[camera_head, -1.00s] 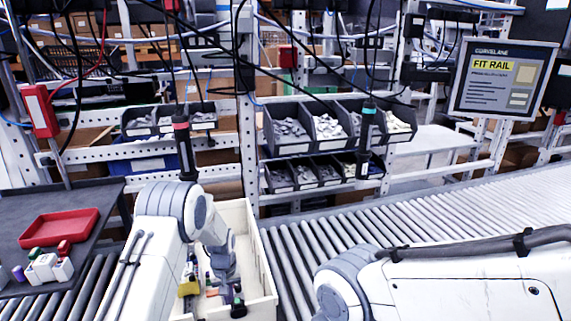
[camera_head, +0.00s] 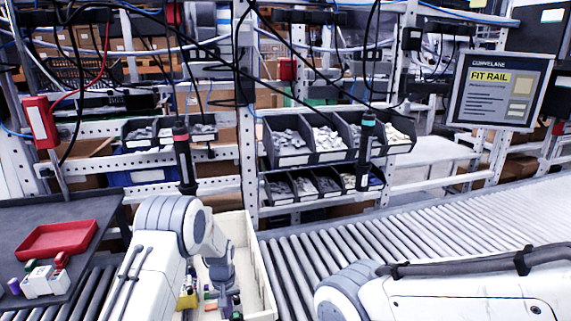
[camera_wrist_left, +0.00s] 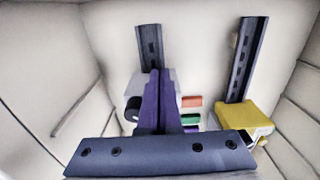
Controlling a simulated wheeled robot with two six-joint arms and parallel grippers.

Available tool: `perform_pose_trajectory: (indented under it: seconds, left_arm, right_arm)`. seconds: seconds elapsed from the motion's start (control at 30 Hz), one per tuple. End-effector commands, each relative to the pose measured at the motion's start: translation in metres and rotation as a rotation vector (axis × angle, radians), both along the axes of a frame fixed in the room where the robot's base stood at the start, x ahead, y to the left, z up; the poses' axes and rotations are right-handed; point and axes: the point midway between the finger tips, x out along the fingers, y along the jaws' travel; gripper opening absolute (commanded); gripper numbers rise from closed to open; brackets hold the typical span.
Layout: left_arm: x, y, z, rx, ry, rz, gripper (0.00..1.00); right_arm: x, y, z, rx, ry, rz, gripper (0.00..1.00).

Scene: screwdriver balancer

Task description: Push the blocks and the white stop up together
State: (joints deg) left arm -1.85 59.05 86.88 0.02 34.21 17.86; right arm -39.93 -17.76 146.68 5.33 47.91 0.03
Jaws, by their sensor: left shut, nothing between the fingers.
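My left gripper (camera_wrist_left: 158,76) is shut, with its purple fingers together and nothing between them. It reaches down into a cream bin (camera_head: 262,262). In the left wrist view a pale block, which looks like the white stop (camera_wrist_left: 172,84), lies behind the fingers and is partly hidden by them. Small blocks sit just right of the fingers: an orange one (camera_wrist_left: 191,101), a green one (camera_wrist_left: 190,118) and others partly covered. I cannot tell whether the fingers touch the stop. A yellow block (camera_wrist_left: 243,118) lies further right; it also shows in the head view (camera_head: 187,300). My right gripper is out of view.
Two dark slotted rails, a left one (camera_wrist_left: 149,45) and a right one (camera_wrist_left: 246,60), lie on the bin floor. The bin walls stand close around my left gripper. A red tray (camera_head: 57,240) sits on the dark side table. A roller conveyor (camera_head: 430,222) runs right of the bin.

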Motion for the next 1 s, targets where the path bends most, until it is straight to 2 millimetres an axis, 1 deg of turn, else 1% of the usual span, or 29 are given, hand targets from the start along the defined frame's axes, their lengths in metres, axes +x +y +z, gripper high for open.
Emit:
perform_pose_trajectory:
  seconds: [0.03, 0.67, 1.0]
  left_arm:
    - [0.0028, 0.0007, 0.0006, 0.0, -0.008, 0.0, 0.0]
    - [0.0026, -0.0004, 0.0004, 0.0, -0.004, -0.001, 0.0]
    - [0.0081, 0.0027, 0.0004, 0.0, -0.007, 0.001, 0.0]
  right_arm:
    - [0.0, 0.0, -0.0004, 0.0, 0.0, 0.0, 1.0]
    - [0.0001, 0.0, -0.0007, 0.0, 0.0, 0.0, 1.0]
    - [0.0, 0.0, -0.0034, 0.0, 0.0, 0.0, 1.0]
